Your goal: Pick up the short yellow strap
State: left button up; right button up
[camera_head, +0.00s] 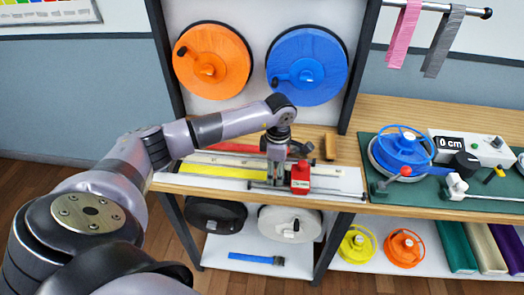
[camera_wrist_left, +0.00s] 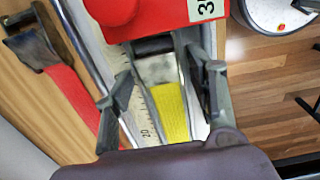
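A yellow strap (camera_head: 222,171) lies flat in the white channel of the work board, left of my left gripper in the head view. In the left wrist view the yellow strap (camera_wrist_left: 170,113) lies between the two fingers, with a grey part at one end; my palm hides its other end. My left gripper (camera_head: 277,178) points down over the board beside a red device (camera_head: 300,177). In the wrist view its fingers (camera_wrist_left: 164,82) are open, one on each side of the strap, and seem not to touch it. The right gripper is not visible.
The red device (camera_wrist_left: 165,14) stands close beyond the fingertips. A ruler (camera_wrist_left: 140,115) and a red strap (camera_wrist_left: 72,98) run alongside. A green mat with a blue reel (camera_head: 402,150) is on the right. Orange (camera_head: 213,60) and blue (camera_head: 307,66) reels hang behind.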

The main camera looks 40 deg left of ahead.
pick_arm(q)
jog(key=c, duration=1)
jog(key=shift+r, duration=0.1)
